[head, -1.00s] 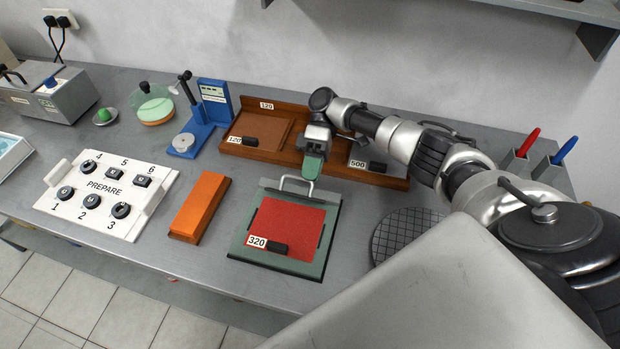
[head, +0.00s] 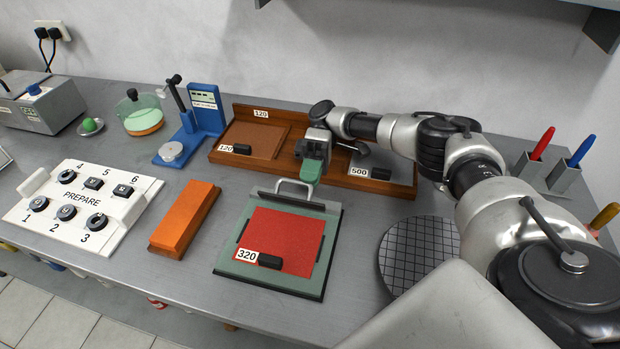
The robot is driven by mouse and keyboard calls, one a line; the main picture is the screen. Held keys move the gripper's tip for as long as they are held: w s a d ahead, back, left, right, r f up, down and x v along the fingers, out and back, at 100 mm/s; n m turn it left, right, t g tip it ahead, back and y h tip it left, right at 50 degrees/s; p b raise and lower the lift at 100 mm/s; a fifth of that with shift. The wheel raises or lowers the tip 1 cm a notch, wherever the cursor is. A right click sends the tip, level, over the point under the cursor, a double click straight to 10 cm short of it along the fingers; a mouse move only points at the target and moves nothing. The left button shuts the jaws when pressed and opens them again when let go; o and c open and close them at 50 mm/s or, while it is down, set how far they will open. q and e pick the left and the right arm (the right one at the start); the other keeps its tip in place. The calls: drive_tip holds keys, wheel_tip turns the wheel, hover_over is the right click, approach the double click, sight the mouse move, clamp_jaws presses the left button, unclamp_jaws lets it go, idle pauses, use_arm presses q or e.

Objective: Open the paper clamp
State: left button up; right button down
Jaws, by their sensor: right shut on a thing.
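A silver wire handle (head: 293,182) stands at the board's far edge. The gripper's body hides the fingertips' exact contact. My left gripper is not in view.
A brown wooden holder (head: 383,186) with plates labelled 120 and 500 lies behind the clamp. An orange block (head: 185,218) lies left of it, and a gridded disc (head: 418,255) to the right. A white PREPARE panel (head: 82,206) sits far left.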

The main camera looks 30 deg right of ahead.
drive_tip(key=c, duration=1.2)
unclamp_jaws()
drive_tip(key=shift+r, duration=0.3)
drive_tip(key=s+d+r, duration=0.5)
drive_tip(key=s+r, duration=0.5)
drive_tip(key=shift+s+d+r, duration=0.2)
